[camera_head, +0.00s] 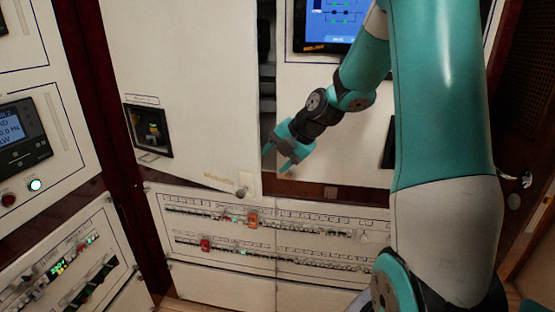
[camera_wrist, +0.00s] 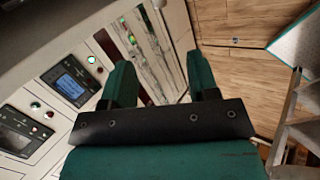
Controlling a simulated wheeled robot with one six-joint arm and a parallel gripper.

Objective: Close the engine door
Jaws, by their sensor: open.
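A white cabinet door (camera_head: 190,80), which I take to be the engine door, stands ajar in the head view. A dark gap shows along its right edge, and its bottom edge slants. A small round knob (camera_head: 242,192) sits at its lower right corner. My gripper (camera_head: 285,160) is just right of the door's right edge, above the knob's height; I cannot tell whether it touches the door. In the wrist view its two green fingers (camera_wrist: 163,82) are apart with nothing between them. I cannot clearly make out the door there.
Breaker rows (camera_head: 260,232) run along the panel below the door. A blue screen (camera_head: 330,22) is on the panel to the right. A left cabinet carries a display (camera_head: 18,132) and lit buttons. Wooden floor (camera_wrist: 240,80) shows in the wrist view.

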